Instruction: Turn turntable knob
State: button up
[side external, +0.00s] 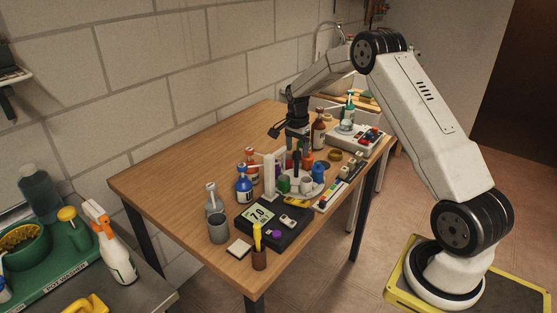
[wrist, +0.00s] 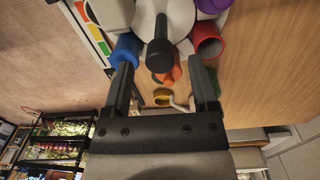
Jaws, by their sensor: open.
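The turntable (side external: 296,192) is a white round plate on the wooden table, carrying several coloured cups; part of its pale surface shows in the wrist view (wrist: 178,15). Its knob is a dark upright post with a rounded black top (wrist: 160,55), rising from the middle. My gripper (side external: 298,146) points down over the turntable. In the wrist view my gripper (wrist: 161,66) is open, with one finger on each side of the knob top. Gaps show between the fingers and the knob. The exact height of the fingertips against the knob is hard to tell.
A blue cup (wrist: 124,48) and a red cup (wrist: 207,42) sit close outside the fingers. A brown bottle (side external: 318,132) stands behind. The table's left part is clear.

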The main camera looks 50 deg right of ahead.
jog(key=shift+f, duration=0.9)
grip_shut()
